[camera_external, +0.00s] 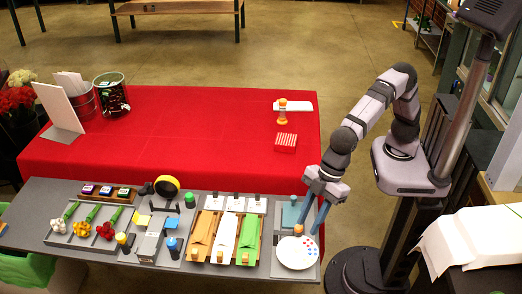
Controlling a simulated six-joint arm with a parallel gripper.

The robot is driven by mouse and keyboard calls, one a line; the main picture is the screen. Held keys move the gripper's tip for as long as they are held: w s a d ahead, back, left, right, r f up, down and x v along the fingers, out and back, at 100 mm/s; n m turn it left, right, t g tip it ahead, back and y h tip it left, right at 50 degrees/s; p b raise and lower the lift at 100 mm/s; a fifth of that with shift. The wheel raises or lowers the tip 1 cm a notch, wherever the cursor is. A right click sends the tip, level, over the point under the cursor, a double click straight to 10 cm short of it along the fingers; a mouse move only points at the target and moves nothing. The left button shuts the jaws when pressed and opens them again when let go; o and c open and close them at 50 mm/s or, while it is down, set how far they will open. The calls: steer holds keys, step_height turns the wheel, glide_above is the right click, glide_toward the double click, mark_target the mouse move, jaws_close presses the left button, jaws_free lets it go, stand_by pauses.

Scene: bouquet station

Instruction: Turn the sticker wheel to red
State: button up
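The sticker wheel (296,256) is a white disc with small red and blue dots, lying at the right end of the grey board. An orange knob (298,229) shows at its far edge. My gripper (309,231) points down at the wheel's far right side, with its two blue-grey fingers spread apart. Nothing shows between the fingertips except perhaps the knob's edge; whether they touch the wheel I cannot tell. Which colour the wheel is set to is too small to tell.
Orange, white and green envelopes (224,238) lie left of the wheel. Several flowers (82,228), coloured pads (104,190) and a yellow disc (167,186) are farther left. A red cloth (200,130) covers the table behind, with a glue stick (282,110) and a red box (285,142).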

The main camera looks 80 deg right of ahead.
mark_target(299, 243)
steer(key=shift+p+x, duration=0.8)
steer(key=shift+x, duration=2.85)
steer(key=shift+c, duration=0.7)
steer(key=c, duration=0.6)
